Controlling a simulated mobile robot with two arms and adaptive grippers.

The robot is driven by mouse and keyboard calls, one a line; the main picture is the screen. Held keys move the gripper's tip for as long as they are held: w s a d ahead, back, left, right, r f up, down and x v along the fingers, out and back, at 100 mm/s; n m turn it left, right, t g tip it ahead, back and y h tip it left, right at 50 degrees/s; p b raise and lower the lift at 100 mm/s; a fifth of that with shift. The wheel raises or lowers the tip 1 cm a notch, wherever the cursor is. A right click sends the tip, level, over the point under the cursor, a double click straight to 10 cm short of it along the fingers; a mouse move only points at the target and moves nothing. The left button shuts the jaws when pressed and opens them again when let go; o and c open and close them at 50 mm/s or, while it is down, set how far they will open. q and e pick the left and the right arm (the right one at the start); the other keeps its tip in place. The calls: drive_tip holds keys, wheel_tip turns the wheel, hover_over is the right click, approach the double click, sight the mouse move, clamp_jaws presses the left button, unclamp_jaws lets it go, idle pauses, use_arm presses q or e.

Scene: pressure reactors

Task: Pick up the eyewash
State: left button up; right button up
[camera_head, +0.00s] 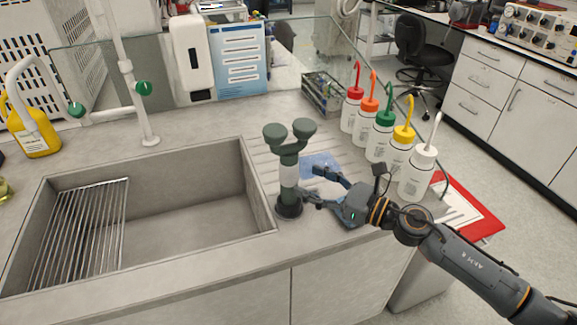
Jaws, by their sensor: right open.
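The eyewash (289,165) stands upright on the counter just right of the sink. It is dark green with a two-cup head, a white middle band and a round dark base. My right gripper (309,185) comes in from the right, low on the counter. Its fingers are open, with the tips close to the right side of the eyewash's lower stem. I cannot tell whether they touch it. My left gripper is not in view.
Several wash bottles with coloured tips (385,138) stand in a row behind and right of my right arm. The sink (160,210) with a wire rack lies to the left. A clear splash panel (180,65) and soap dispenser (193,55) stand behind.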

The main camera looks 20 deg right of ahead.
sight(289, 174)
drive_tip(key=p+x, duration=0.2)
drive_tip(key=x, duration=0.3)
drive_tip(key=shift+a+f, duration=0.1)
drive_tip(key=shift+f, duration=0.05)
drive_tip(key=shift+w+a+f, duration=0.15)
drive_tip(key=shift+w+a, duration=0.25)
drive_tip(key=shift+w, duration=0.05)
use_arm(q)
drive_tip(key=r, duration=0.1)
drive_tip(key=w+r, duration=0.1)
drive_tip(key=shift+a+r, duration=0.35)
use_arm(e)
drive_tip(key=shift+s, duration=0.1)
drive_tip(key=shift+c, duration=1.1)
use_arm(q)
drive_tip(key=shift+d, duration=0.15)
use_arm(e)
drive_tip(key=c, duration=0.8)
